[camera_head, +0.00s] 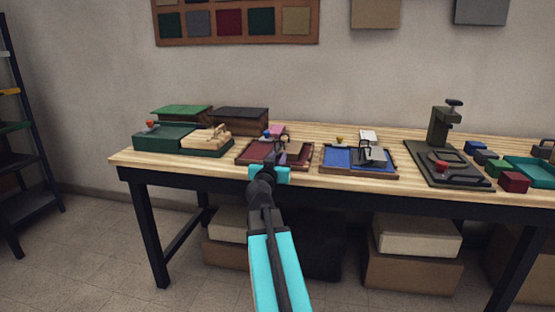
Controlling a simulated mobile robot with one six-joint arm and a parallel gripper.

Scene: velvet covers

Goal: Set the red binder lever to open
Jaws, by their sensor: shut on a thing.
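The red binder (247,156), a dark red shallow tray-like piece with a wooden rim, lies on the table left of centre. My arm reaches up from the bottom of the picture. My gripper (275,158) is at the middle of the red binder and covers part of it. The gripper is shut on what looks like the red binder's lever, which is mostly hidden behind the jaws. Small blue, pink and pale parts show just behind the gripper. The lever's exact angle cannot be made out.
A blue binder (338,160) lies close to the right. A green binder (167,138) with a wooden piece is to the left, with green and dark boxes behind. A dark press (440,128) stands farther right, beside small coloured blocks. The table's front edge runs below my gripper.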

